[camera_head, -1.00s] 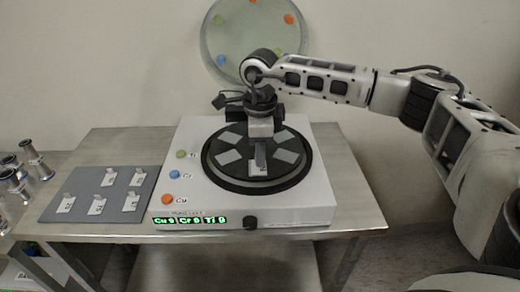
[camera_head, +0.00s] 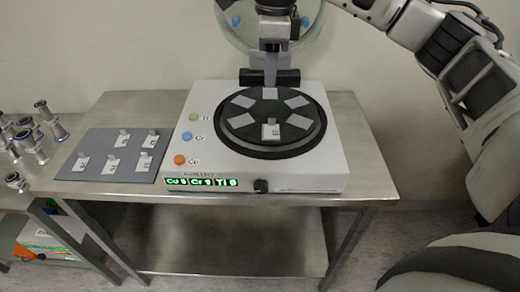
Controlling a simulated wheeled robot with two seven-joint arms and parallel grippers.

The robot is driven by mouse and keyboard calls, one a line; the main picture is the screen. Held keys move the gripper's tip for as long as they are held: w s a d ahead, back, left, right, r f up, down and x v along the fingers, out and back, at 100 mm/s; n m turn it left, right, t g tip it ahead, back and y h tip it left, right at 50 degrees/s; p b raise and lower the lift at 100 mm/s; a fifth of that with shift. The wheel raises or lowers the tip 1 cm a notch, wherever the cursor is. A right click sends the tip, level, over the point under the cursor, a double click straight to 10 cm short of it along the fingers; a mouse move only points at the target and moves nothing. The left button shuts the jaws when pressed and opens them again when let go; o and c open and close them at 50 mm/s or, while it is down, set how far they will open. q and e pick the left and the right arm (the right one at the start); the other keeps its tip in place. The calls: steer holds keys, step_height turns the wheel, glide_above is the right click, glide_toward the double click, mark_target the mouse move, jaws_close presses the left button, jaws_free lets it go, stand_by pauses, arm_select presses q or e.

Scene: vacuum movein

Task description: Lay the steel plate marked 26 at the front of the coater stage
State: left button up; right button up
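A small plate with a pale label and a raised tab (camera_head: 271,130) lies at the front of the round black coater stage (camera_head: 271,147). Its number is too small to read with certainty. Several plain grey squares (camera_head: 299,121) lie around the rest of the stage. My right gripper (camera_head: 270,82) is above the back of the stage, pointing down, apart from the front plate. Its fingers overlap in this view, so their opening is hidden. My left gripper is not in view.
A grey tray (camera_head: 100,174) with several labelled plates lies left of the white coater box (camera_head: 310,181). Coloured buttons and a green display are on the box. Steel fittings (camera_head: 28,140) stand at far left. The steel table is clear at its right edge (camera_head: 370,150).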

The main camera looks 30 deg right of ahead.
steer(key=s+a+f+g+y, duration=0.1)
steer(key=s+a+f+y, duration=0.2)
steer(key=a, duration=0.5)
steer(key=s+a+f+g+y, duration=0.1)
steer(key=s+a+f+y, duration=0.2)
steer(key=a, duration=0.5)
steer(key=s+a+f+g+y, duration=0.1)
steer(key=s+a+g+y, duration=0.1)
steer(key=a+y, duration=0.5)
steer(key=s+a+r+m+t+y, duration=0.2)
steer(key=a+r+m+t+y, duration=0.45)
steer(key=m, duration=0.45)
steer(key=w+d+f+m+t+h, duration=0.2)
steer(key=d+f+m+t+h, duration=0.35)
steer(key=m, duration=0.65)
steer(key=w+d+f+m+t+h, duration=0.25)
steer(key=f+m+t, duration=0.35)
steer(key=m+t, duration=0.4)
steer(key=s+d+f+m+g+h, duration=0.3)
steer(key=s+f+m, duration=0.3)
steer(key=f, duration=0.3)
steer(key=s+d+f+m+g+h, duration=0.4)
steer(key=s+f+m+h, duration=0.1)
steer(key=f, duration=0.5)
steer(key=shift+s+m+h, duration=0.35)
steer(key=shift+s+m, duration=0.45)
steer(key=shift+s, duration=0.15)
